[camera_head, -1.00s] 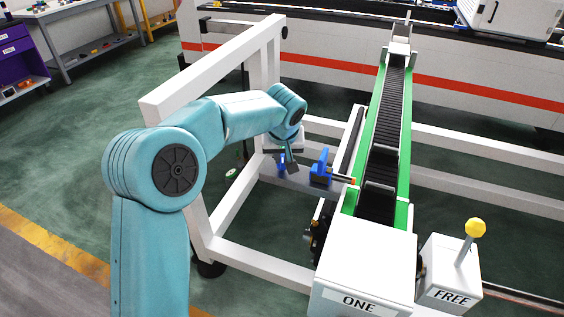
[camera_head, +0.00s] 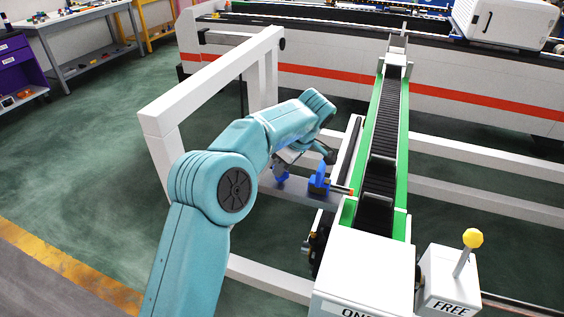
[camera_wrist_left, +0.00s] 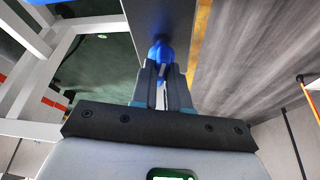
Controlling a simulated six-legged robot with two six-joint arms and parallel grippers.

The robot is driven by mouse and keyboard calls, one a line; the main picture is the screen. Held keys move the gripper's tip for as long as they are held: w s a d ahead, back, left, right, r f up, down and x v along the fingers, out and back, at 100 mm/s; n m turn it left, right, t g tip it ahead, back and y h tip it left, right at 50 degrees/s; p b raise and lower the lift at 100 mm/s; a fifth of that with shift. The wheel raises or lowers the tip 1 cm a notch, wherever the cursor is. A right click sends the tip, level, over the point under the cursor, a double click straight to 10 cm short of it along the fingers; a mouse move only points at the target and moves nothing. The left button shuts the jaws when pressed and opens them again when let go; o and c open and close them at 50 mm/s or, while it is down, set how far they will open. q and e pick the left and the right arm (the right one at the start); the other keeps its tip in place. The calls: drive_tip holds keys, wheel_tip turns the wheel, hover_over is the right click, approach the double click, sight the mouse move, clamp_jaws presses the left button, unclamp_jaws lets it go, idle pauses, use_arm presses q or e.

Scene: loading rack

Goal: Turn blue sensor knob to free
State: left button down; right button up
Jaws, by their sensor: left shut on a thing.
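My left gripper (camera_head: 281,171) reaches over the grey plate (camera_head: 300,190) beside the conveyor, with its fingers at a small blue knob (camera_head: 281,178). The wrist view shows the left gripper (camera_wrist_left: 162,85) shut on this blue knob (camera_wrist_left: 161,52), one finger on each side. The fingers hide part of it, so I cannot tell its exact angle. A larger blue sensor piece (camera_head: 318,182) with a reddish tip stands to the right, next to the conveyor, close to my wrist and apart from the fingers. My right gripper is in neither view.
The conveyor (camera_head: 381,140) with green side rails runs away from me. A white frame (camera_head: 205,88) stands left of and behind my arm. A white box with a yellow-knobbed lever (camera_head: 473,238), labelled FREE, is at the lower right.

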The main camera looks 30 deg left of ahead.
use_arm(q)
drive_tip(key=shift+w+r+n+g+p, duration=0.1)
drive_tip(key=shift+n+g+p, duration=0.4)
drive_tip(key=shift+n+p, duration=0.7)
drive_tip(key=shift+n, duration=0.4)
drive_tip(key=c, duration=1.1)
unclamp_jaws()
drive_tip(key=p+v, duration=0.7)
drive_tip(key=v, duration=0.9)
drive_tip(key=shift+p, duration=0.35)
